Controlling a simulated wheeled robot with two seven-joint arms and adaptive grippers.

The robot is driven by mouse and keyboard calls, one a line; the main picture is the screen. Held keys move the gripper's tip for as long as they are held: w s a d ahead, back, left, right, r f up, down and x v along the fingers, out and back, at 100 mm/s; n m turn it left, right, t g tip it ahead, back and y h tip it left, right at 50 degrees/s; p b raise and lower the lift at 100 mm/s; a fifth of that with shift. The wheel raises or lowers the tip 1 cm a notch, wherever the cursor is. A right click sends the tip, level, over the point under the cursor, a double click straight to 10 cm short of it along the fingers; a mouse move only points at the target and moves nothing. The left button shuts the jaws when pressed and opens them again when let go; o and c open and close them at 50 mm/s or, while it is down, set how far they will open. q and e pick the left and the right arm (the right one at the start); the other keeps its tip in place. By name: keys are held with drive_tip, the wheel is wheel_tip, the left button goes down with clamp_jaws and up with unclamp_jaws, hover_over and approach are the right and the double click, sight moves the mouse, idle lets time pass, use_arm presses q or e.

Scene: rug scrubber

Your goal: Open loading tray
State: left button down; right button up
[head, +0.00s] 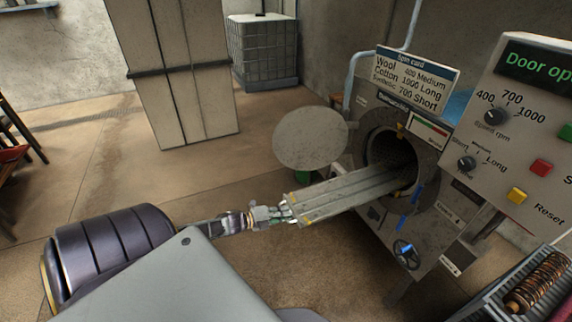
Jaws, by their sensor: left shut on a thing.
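The loading tray (345,189) is a long grey ribbed slab. It sticks out of the round drum opening (390,160) of the grey machine, and its inner end lies inside the drum. My left gripper (288,210) is shut on the tray's outer end, at its left edge in the head view. The round door (311,138) stands swung open to the left of the opening. The panel display (535,65) reads "Door op", with the rest cut off by the frame. My right gripper is not in view.
A control panel (515,140) with knobs and buttons stands at the right. A handwheel (406,254) sits low on the machine's front. A rack with a coiled spring (538,283) is at the lower right. A tall pillar (180,80) stands behind. The floor at the left is mostly clear.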

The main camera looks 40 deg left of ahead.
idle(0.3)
use_arm(q)
drive_tip(key=c, duration=1.8)
unclamp_jaws()
drive_tip(key=shift+o, duration=0.2)
drive_tip(key=v, duration=1.2)
drive_tip(key=shift+f, duration=0.1)
